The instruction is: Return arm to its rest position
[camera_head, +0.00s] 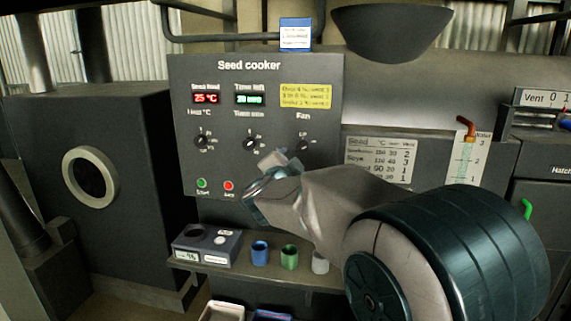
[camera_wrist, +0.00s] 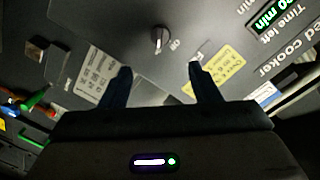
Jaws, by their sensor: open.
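My gripper (camera_wrist: 158,80) is open and empty in the wrist view, its two dark fingers spread. The fan knob (camera_wrist: 160,38) of the seed cooker panel shows past the gap between the fingertips, apart from them as far as I can tell. In the head view my gripper (camera_head: 262,180) is in front of the lower middle of the seed cooker panel (camera_head: 225,110), with my arm reaching in from the lower right. The fan knob (camera_head: 303,146) is just above and right of the gripper there. The exact distance to the panel cannot be told.
A shelf below the panel holds a small grey device (camera_head: 207,245), a blue cup (camera_head: 260,252), a green cup (camera_head: 289,256) and a pale cup (camera_head: 320,262). A red-topped level gauge (camera_head: 465,155) stands at right. A dark cabinet with a round port (camera_head: 90,177) is at left.

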